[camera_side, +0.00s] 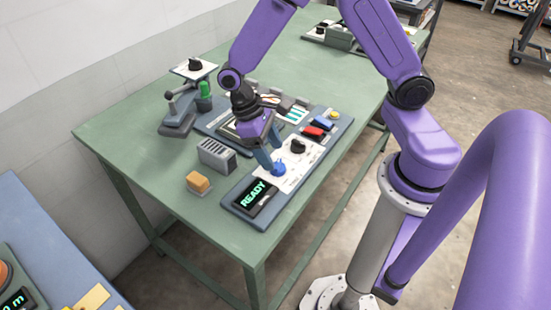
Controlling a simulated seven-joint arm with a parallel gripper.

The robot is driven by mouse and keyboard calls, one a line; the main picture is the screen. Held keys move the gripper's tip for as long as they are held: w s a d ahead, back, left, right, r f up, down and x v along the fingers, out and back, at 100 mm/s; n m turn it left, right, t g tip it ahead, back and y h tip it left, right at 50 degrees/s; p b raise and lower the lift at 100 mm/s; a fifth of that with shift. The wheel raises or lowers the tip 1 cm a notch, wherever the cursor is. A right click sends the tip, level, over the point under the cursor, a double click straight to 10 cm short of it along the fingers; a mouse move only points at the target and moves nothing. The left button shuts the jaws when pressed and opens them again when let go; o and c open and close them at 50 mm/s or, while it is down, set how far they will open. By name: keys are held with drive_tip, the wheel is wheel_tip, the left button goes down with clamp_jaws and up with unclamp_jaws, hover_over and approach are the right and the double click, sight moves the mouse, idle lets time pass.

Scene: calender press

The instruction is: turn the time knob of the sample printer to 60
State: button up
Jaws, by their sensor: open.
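The sample printer's panel (314,157) is a long blue-grey unit with a white face on the green table. A display (254,197) at its near end reads READY. A blue knob (279,169) and a black knob (298,147) stand on the white face. I cannot read which one is the time knob, nor any dial marks. My gripper (271,158) is open and points down at the blue knob, with its fingers close to it. I cannot tell whether they touch it. The fingers hide part of the panel behind the knob.
A grey stand device (180,115) is further left. The table's (125,130) left side is clear.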

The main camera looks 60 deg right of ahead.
sight(278, 163)
drive_tip(key=shift+x, duration=1.8)
drive_tip(key=c, duration=1.1)
drive_tip(key=m+y, duration=0.1)
drive_tip(key=m, duration=0.2)
drive_tip(key=m+y, duration=0.1)
drive_tip(key=m, duration=0.2)
drive_tip(key=shift+d+m+y, duration=0.15)
drive_tip(key=shift+m+y, duration=0.15)
drive_tip(key=m+y, duration=0.1)
drive_tip(key=m, duration=0.2)
drive_tip(key=shift+d+m+t, duration=0.1)
drive_tip(key=shift+m+t, duration=0.2)
drive_tip(key=shift+m+t+y, duration=0.4)
drive_tip(key=shift+m+y, duration=0.2)
drive_tip(key=shift+m, duration=1.1)
drive_tip(key=shift+d, duration=0.1)
